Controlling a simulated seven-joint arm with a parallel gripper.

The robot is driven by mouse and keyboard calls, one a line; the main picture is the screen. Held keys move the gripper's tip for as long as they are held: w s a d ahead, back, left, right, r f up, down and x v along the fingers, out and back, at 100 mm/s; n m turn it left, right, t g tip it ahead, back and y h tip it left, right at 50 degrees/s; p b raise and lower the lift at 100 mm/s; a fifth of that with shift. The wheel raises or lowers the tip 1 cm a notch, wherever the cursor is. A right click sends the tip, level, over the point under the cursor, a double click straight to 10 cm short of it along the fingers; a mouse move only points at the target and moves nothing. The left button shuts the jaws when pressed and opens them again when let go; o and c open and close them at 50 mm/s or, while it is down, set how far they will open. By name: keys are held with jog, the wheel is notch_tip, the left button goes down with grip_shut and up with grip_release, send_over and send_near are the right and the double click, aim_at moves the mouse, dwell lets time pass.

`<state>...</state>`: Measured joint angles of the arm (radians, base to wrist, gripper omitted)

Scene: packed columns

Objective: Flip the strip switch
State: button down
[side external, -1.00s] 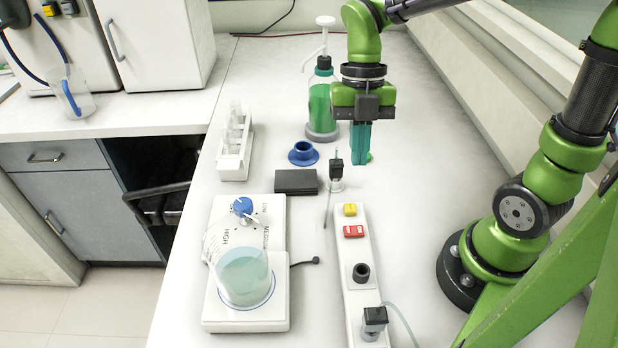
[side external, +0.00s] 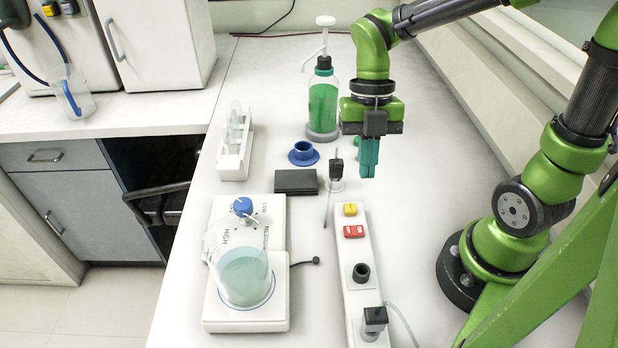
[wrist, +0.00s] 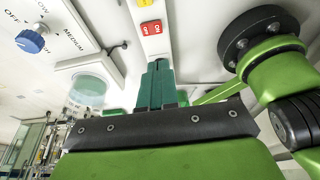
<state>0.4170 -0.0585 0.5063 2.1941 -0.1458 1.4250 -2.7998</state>
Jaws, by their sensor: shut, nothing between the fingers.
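The white power strip (side external: 349,270) lies lengthwise on the bench, with a red switch (side external: 354,231) and a yellow switch (side external: 350,209) near its far end. In the wrist view the red switch (wrist: 151,28) sits just beyond the fingertips, and the yellow switch (wrist: 146,2) is cut by the top edge. My gripper (side external: 369,174) has teal fingers, shut and empty, pointing down. It hovers above the bench, beyond the yellow switch and a little to the right in the side view. The fingers touch neither switch.
A stirrer hotplate (side external: 276,213) with a blue knob and a beaker (side external: 242,275) stands left of the strip. A dark plug (side external: 374,318) sits at the strip's near end. A green bottle (side external: 322,100), a blue ring (side external: 303,153) and a dark block (side external: 296,182) are farther back.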

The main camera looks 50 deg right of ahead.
send_over(354, 231)
jog(key=d, duration=0.2)
jog(key=f, duration=1)
jog(key=shift+s+a, duration=0.15)
jog(key=shift+s, duration=0.05)
jog(key=shift+w+f, duration=0.1)
jog(key=shift+f, duration=0.65)
jog(key=shift+f, duration=0.15)
jog(key=shift+w+a+r, duration=0.25)
jog(key=shift+w+a, duration=0.25)
